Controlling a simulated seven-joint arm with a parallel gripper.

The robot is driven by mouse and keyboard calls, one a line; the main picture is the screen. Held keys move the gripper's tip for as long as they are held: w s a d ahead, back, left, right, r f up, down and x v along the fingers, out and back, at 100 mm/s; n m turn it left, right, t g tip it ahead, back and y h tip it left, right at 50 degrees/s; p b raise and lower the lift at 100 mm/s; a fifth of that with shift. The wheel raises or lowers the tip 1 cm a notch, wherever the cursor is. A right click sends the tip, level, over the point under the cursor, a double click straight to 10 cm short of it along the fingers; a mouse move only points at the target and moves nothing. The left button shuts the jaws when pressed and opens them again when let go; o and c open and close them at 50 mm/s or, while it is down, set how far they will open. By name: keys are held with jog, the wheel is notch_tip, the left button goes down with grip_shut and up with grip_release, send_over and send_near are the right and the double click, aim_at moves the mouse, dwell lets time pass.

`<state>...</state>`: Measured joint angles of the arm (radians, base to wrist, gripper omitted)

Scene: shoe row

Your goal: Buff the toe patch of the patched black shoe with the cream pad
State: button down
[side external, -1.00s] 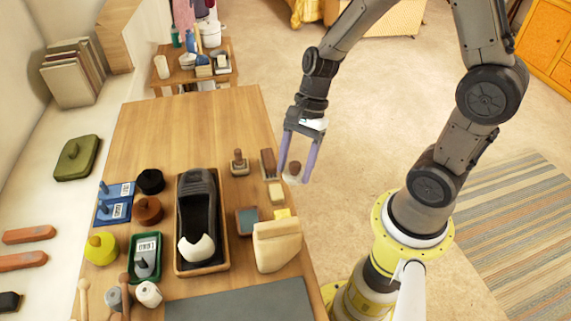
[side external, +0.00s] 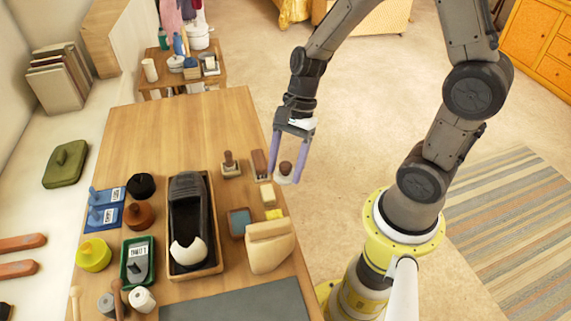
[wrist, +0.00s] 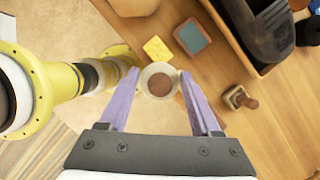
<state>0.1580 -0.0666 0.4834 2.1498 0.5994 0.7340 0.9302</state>
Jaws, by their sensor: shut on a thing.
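The black shoe (side external: 188,205) lies in a wooden tray (side external: 217,262) on the bench, with a cream-white patch (side external: 187,253) on its toe, toward the bottom of the side view. In the wrist view part of the shoe (wrist: 255,25) shows at top right; its toe patch is not in sight there. My gripper (side external: 286,178) is shut on the cream pad (side external: 283,180), a pale round pad with a brown knob. It holds the pad in the air by the bench's right edge, apart from the shoe. The pad's pale rim (wrist: 148,72) shows between the fingertips in the wrist view.
Jars and a green tray (side external: 125,270) stand left of the shoe. The bench's far end is clear.

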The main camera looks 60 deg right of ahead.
jog(key=shift+a+r, duration=0.2)
jog(key=shift+r, duration=0.05)
jog(key=w+a+r+m+y, duration=0.1)
jog(key=w+a+r, duration=0.15)
jog(key=w, duration=0.55)
jog(key=w+a+r, duration=0.1)
jog(key=w+r, duration=0.2)
jog(key=w, duration=0.5)
jog(key=w+a+f+g+y, duration=0.1)
jog(key=w+a+f, duration=0.3)
jog(key=w, duration=0.4)
jog(key=shift+a+f+n+g, duration=0.15)
jog(key=shift+a+n+g, duration=0.15)
jog(key=shift+a+g, duration=0.15)
jog(key=shift+s+a+f, duration=0.1)
jog(key=shift+f, duration=0.05)
